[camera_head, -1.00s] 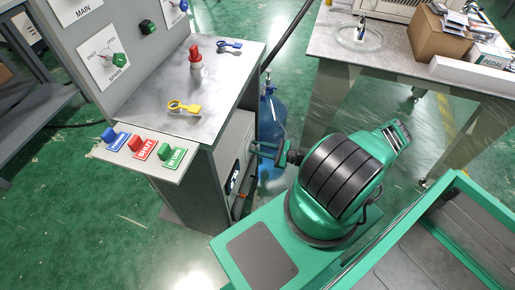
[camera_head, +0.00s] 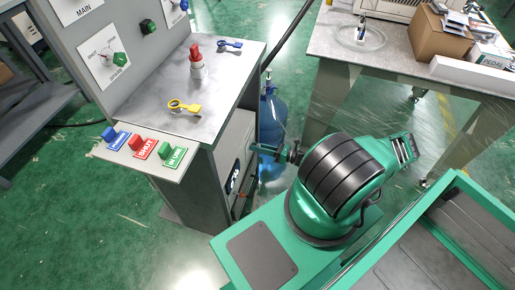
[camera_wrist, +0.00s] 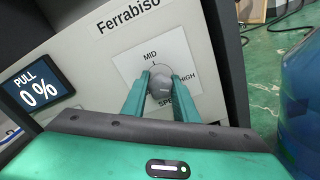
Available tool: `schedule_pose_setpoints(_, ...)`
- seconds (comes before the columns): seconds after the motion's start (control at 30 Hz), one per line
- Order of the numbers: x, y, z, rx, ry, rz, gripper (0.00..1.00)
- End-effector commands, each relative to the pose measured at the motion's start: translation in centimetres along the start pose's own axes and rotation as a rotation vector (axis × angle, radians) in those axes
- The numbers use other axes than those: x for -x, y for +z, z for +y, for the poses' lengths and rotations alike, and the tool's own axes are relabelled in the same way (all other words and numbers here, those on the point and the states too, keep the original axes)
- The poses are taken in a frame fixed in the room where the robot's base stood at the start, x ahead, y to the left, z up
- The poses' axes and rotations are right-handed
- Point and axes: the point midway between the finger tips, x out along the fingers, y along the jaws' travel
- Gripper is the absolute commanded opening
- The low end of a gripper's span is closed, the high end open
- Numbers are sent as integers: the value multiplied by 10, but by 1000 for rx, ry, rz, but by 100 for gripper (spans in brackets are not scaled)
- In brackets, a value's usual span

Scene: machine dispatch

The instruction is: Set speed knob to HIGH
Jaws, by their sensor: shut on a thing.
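The grey speed knob (camera_wrist: 161,84) is on a white dial plate (camera_wrist: 143,56) in the wrist view, with MID printed above it, HIGH to its right and a partly hidden SPEED label below. My gripper (camera_wrist: 161,86) has its two green fingers on either side of the knob, shut on it. Which mark the knob points to is hard to make out. In the head view my gripper (camera_head: 258,148) reaches the side of the grey cabinet (camera_head: 232,150), and the knob is hidden there.
A display (camera_wrist: 40,90) reading "PULL 0 %" sits left of the dial. A blue water bottle (camera_head: 272,118) stands close beside my gripper. Blue, red and green buttons (camera_head: 142,146) are on the cabinet's front ledge. A table (camera_head: 335,55) stands at the back right.

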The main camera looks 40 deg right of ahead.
Motion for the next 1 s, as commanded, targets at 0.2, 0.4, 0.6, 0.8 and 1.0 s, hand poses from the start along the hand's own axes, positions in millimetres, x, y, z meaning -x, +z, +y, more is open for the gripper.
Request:
schedule_pose_setpoints(0.2, 0, 2, -2, -91, -4, -3, 4)
schedule_pose_setpoints(0.4, 0, 1, -2, -131, -6, -1, 4)
schedule_pose_setpoints(0.6, 1, 0, -3, -141, -8, 1, 4)
schedule_pose_setpoints(0.8, 2, 0, -4, -140, -10, 2, 4)
schedule_pose_setpoints(1.0, 2, -1, -3, -140, -8, 2, 45)
